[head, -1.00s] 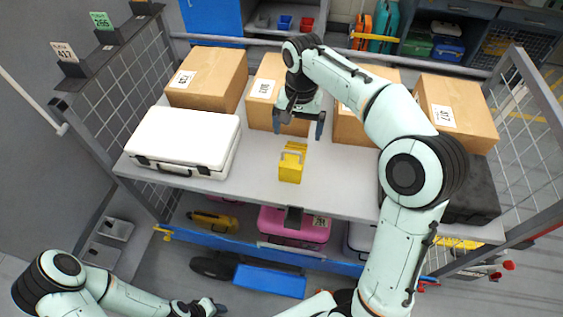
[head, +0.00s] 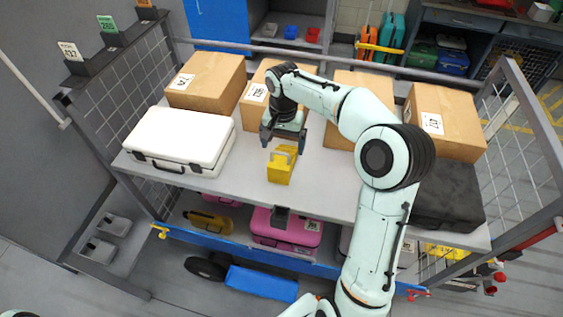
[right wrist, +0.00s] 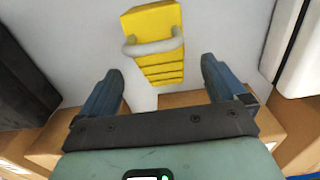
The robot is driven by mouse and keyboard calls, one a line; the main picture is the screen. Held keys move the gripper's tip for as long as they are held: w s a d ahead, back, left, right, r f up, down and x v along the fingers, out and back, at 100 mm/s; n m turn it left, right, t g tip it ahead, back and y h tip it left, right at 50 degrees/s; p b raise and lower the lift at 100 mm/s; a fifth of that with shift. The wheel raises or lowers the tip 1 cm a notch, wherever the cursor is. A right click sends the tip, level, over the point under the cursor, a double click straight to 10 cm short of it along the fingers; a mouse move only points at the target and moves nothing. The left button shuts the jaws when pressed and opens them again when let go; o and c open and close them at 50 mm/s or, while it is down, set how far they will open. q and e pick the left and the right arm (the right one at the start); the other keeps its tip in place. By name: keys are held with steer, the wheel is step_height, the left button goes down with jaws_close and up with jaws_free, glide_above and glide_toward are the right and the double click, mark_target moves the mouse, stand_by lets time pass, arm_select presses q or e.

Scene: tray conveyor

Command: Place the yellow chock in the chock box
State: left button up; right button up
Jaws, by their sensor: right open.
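The yellow chock (head: 280,169) stands on the grey upper shelf (head: 322,183) of the cart, near the middle of its front part. It has a pale handle and a ribbed face, which show in the right wrist view (right wrist: 158,55). My right gripper (head: 284,144) is open just above and behind the chock. In the right wrist view its fingers (right wrist: 161,68) point toward the chock, one on either side of its lower end, with nothing between them gripped. My left gripper is out of view. I cannot tell which container is the chock box.
Cardboard boxes (head: 207,82) line the back of the shelf. A white case (head: 180,138) lies left, a black case (head: 447,195) right. Below are a pink case (head: 287,230) and a blue object (head: 262,283). Mesh side panels and a rail bound the shelf.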

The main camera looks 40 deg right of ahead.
mark_target(283, 159)
step_height(283, 159, down, 7)
steer(key=shift+s+a+f, duration=0.15)
steer(key=c, duration=1.7)
steer(key=shift+o, duration=0.2)
steer(key=shift+r, duration=0.2)
step_height(283, 159, up, 20)
steer(key=shift+f, duration=0.15)
